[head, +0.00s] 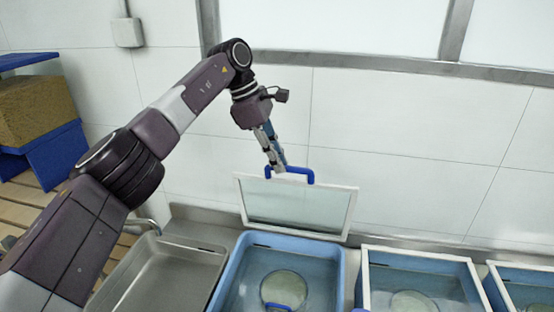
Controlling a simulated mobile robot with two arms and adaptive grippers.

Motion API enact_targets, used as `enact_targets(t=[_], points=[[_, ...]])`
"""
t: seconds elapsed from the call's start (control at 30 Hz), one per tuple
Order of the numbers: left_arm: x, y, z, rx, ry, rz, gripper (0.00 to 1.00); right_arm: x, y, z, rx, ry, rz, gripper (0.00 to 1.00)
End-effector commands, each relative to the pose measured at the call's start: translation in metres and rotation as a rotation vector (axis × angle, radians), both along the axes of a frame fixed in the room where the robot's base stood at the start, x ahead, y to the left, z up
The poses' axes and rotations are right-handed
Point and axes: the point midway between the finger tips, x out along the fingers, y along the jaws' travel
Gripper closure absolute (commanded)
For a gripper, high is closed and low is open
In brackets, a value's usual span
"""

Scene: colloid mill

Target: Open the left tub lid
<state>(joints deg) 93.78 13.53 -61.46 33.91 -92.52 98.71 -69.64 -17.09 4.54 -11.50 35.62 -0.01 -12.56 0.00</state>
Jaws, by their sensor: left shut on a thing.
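The left tub lid (296,207) is a clear panel in a white frame. It stands tilted up steeply at the back edge of the left blue tub (233,275), near the wall. My left gripper (276,168) is shut on the lid's blue handle (299,171) at its top edge. The tub is uncovered, and a round pale object (284,288) with a blue part shows inside it. My right gripper is not in view.
A steel sink (170,268) with a tap (147,222) lies left of the tub. Two more blue tubs (368,290) (495,285) stand to the right. A tiled wall (420,165) is close behind. A blue rack with a brown block (32,108) is at far left.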

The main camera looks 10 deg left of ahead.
Motion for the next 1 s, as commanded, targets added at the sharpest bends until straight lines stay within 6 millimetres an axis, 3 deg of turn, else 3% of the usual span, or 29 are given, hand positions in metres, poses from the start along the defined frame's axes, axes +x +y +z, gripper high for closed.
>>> enact_targets(t=[0.03, 0.27, 0.3, 0.47, 0.77, 1.0], points=[[0.0, 0.002, -0.01, 0.011, 0.011, 0.004, 1.0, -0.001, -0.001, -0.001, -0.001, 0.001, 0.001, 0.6], [0.0, 0.002, -0.01, 0.012, 0.011, 0.004, 1.0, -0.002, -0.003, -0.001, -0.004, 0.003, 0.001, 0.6], [0.0, 0.002, -0.01, 0.012, 0.011, 0.004, 0.85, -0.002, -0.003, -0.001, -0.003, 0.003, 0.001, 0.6], [0.0, 0.002, -0.008, 0.008, 0.008, 0.003, 0.7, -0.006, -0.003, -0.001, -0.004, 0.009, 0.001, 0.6], [0.0, 0.001, -0.003, 0.004, 0.005, 0.002, 0.7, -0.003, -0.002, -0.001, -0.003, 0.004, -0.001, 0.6], [0.002, 0.01, 0.019, 0.005, 0.006, 0.003, 0.7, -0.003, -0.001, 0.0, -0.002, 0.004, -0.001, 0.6]])
